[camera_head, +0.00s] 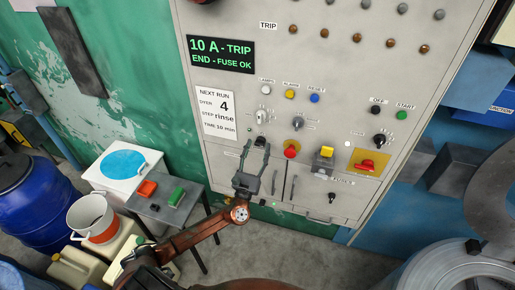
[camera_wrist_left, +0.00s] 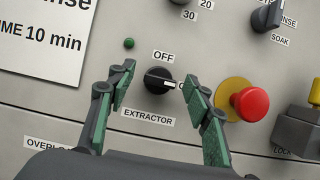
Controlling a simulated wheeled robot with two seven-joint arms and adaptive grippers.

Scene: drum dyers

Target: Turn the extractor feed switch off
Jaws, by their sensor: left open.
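The extractor feed switch is a black round knob (camera_wrist_left: 157,80) above the EXTRACTOR label in the left wrist view. Its white pointer mark points right, toward a label that my finger partly covers; OFF is printed above the knob. My left gripper (camera_wrist_left: 160,84) is open, with one fingertip on each side of the knob; I cannot tell if they touch it. In the head view my left gripper (camera_head: 257,148) is at the lower left of the grey control panel (camera_head: 225,130), its fingers largely hiding the knob. My right gripper is not in view.
A red button on a yellow plate (camera_wrist_left: 249,103) is just right of my fingers, with a yellow-and-grey lock device (camera_wrist_left: 314,95) beyond. Above is a selector knob (camera_wrist_left: 267,17). A small table (camera_head: 170,212) with red and green blocks stands at left, near a blue drum (camera_head: 35,205).

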